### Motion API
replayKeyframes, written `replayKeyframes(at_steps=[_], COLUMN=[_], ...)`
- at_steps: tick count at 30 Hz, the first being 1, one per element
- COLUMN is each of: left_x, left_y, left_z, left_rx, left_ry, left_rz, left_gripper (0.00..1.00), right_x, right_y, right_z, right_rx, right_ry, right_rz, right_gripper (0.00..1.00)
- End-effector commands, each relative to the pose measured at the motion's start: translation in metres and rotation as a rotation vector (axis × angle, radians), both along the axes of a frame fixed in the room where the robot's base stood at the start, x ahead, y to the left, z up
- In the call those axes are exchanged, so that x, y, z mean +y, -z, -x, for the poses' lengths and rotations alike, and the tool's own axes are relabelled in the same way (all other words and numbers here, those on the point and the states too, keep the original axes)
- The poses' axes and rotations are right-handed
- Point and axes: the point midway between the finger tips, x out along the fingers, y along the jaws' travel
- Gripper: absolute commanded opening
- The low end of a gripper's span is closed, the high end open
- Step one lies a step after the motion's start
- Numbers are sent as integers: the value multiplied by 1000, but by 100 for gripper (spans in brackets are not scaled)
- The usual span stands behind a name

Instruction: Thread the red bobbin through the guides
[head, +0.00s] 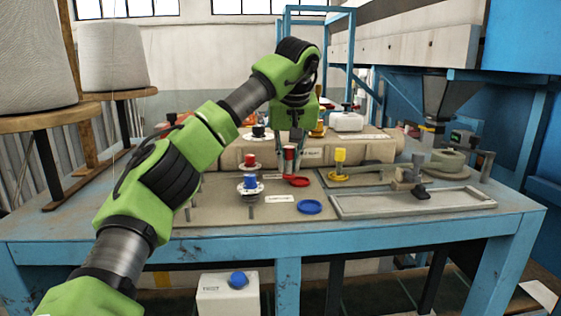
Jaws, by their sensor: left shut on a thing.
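My left gripper (291,143) reaches over the table from the left, pointing down. It is shut on the red bobbin (289,153), which shows as a small reddish piece with a paler middle between and below the fingertips. The bobbin is above or near a red disc (299,182); I cannot tell whether it touches the board. To its left, a red-topped piece (250,159) and a blue-topped piece (250,183) stand on pale round bases. Any thread and the guides are too small to tell. My right gripper is not in view.
A blue disc (310,207) lies on the front of the board. A yellow post (339,160) stands on a yellow base to the right. A grey metal frame (412,202) lies flat at the right of the blue table (380,249). Large thread cones (113,57) stand at the left.

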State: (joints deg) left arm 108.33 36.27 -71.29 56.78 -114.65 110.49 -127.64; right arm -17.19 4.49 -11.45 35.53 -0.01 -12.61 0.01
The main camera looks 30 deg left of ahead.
Motion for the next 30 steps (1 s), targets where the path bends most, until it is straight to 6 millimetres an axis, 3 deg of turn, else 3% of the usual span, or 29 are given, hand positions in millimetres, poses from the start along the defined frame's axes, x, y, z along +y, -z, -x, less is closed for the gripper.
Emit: replayKeyframes(at_steps=[12, 30], left_x=[-22, -21], left_y=[0, 12], left_z=[-18, -18], left_rx=[0, -1], left_ry=[1, 0], left_rz=[0, 1], left_gripper=[0, 0], right_x=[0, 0], right_y=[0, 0], right_z=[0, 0], right_rx=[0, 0], right_ry=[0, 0], right_rz=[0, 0], right_gripper=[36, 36])
